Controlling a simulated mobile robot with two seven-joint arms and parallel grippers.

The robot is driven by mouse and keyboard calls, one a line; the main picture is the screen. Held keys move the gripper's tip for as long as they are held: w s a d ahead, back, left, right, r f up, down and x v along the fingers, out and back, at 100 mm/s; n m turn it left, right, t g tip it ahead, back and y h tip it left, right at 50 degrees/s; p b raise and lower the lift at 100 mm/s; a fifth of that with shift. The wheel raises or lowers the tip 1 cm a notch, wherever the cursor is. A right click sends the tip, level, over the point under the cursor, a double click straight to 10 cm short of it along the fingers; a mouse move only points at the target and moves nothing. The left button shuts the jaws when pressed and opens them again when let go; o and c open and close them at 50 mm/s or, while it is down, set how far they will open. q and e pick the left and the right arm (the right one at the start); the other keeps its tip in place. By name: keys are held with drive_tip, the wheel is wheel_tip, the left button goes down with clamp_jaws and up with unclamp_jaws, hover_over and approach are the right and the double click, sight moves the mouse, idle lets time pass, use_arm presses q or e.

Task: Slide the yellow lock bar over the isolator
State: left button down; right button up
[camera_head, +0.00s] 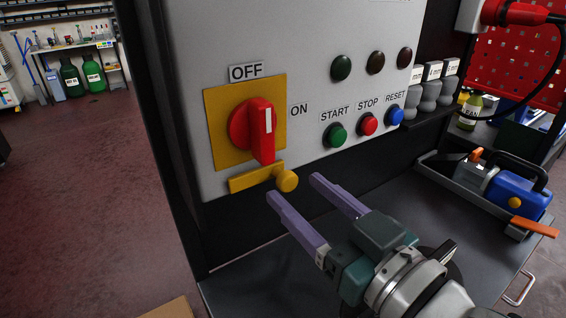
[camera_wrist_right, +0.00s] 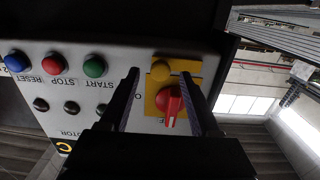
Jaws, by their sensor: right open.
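The yellow lock bar (camera_head: 245,181) lies below the isolator's yellow plate, with a round yellow knob (camera_head: 288,181) at its right end. The knob also shows in the right wrist view (camera_wrist_right: 160,71). The red isolator switch (camera_head: 262,130) has its handle upright, in line with the OFF label above it; it also shows in the wrist view (camera_wrist_right: 169,102). My right gripper (camera_head: 291,186) is open and empty in front of the panel. Its fingertips lie either side of the knob in both views; I cannot tell how far from it. My left gripper is not in view.
Green, red and blue buttons (camera_head: 368,125) and dark lamps (camera_head: 375,62) sit right of the isolator on the grey panel (camera_head: 310,60). A dark shelf (camera_head: 250,275) lies below. A tray (camera_head: 460,185) with a blue tool stands at the right.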

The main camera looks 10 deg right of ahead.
drive_tip(key=v, duration=0.7)
drive_tip(key=shift+s+d, duration=0.15)
drive_tip(key=shift+s, duration=0.2)
